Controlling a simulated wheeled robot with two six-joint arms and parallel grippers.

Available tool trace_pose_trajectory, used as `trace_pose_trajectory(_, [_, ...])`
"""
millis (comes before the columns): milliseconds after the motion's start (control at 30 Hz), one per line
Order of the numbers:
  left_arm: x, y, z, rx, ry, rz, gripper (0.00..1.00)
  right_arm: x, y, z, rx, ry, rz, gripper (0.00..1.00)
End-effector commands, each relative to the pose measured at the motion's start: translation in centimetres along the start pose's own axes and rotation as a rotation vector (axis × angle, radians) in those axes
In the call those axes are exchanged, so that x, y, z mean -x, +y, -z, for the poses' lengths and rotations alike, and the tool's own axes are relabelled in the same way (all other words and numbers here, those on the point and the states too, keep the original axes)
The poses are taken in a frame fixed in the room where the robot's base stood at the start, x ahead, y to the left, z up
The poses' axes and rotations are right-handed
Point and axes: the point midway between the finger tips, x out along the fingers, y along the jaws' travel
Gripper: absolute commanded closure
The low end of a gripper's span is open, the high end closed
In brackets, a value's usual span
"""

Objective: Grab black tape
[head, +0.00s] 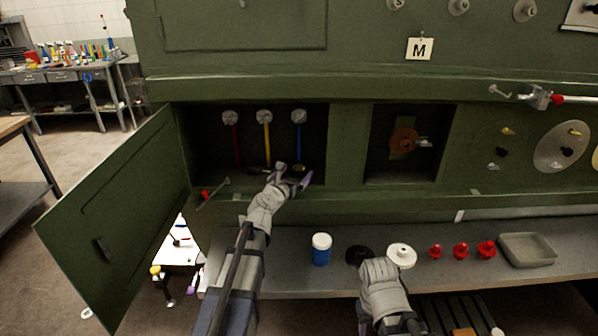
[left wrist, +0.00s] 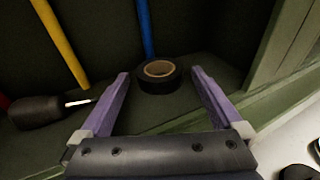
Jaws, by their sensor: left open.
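The black tape (left wrist: 157,85) is a roll with a tan core. It lies flat on the floor of the open green compartment, below the blue tube, in the left wrist view. My left gripper (left wrist: 160,73) is open, with its purple fingers on either side of the roll and apart from it. In the head view my left gripper (head: 293,173) reaches into the compartment and mostly hides the roll. My right gripper (head: 380,268) is over the shelf beside a black disc; its jaws cannot be made out.
A black-handled tool (left wrist: 42,111) lies left of the roll. The compartment door (head: 110,215) hangs open at the left. The shelf holds a blue jar (head: 321,250), the black disc (head: 358,256), a white ring (head: 401,257), several red pieces and a grey tray (head: 526,250).

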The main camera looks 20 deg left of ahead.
Motion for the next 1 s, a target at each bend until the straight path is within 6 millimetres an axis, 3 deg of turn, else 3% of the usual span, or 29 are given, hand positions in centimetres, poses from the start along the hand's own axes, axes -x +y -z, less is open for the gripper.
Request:
trace_pose_trajectory(67, [-0.97, 0.02, 0.06, 0.0, 0.0, 0.0, 0.0, -0.21, -0.02, 0.01, 0.0, 0.0, 0.0, 0.5])
trace_pose_trajectory(300, [-0.86, -0.02, 0.03, 0.0, 0.0, 0.0, 0.02, -0.16, -0.01, 0.01, 0.0, 0.0, 0.0, 0.5])
trace_pose_trajectory(1000, [-0.85, 0.0, 0.03, 0.0, 0.0, 0.0, 0.78, -0.16, -0.01, 0.01, 0.0, 0.0, 0.0, 0.5])
